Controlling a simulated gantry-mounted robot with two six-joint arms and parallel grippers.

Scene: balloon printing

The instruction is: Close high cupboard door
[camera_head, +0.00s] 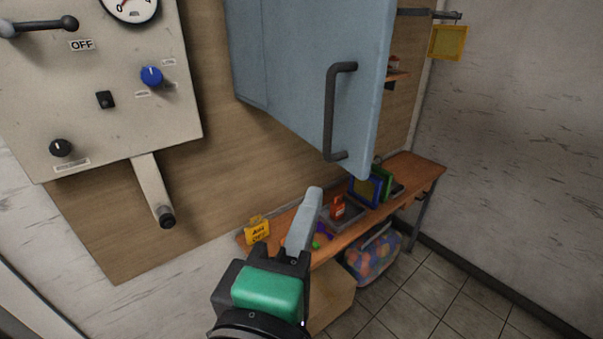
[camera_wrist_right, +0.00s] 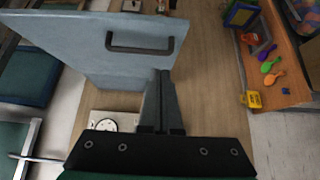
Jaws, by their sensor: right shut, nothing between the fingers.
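The high cupboard door (camera_head: 300,60) is light blue and stands out from the wooden wall panel at the top centre of the head view. Its dark bar handle (camera_head: 331,110) is near the right, lower part of the door. The door (camera_wrist_right: 75,45) and handle (camera_wrist_right: 140,48) also show in the right wrist view. My right gripper (camera_head: 314,192) is shut and empty, below the handle in the head view and apart from it. Its fingertips (camera_wrist_right: 160,72) are close to the door's lower edge in the wrist view; contact cannot be told. My left gripper is not in view.
A control panel (camera_head: 110,100) with knobs and a gauge is on the left. Tiled floor is clear at the lower right.

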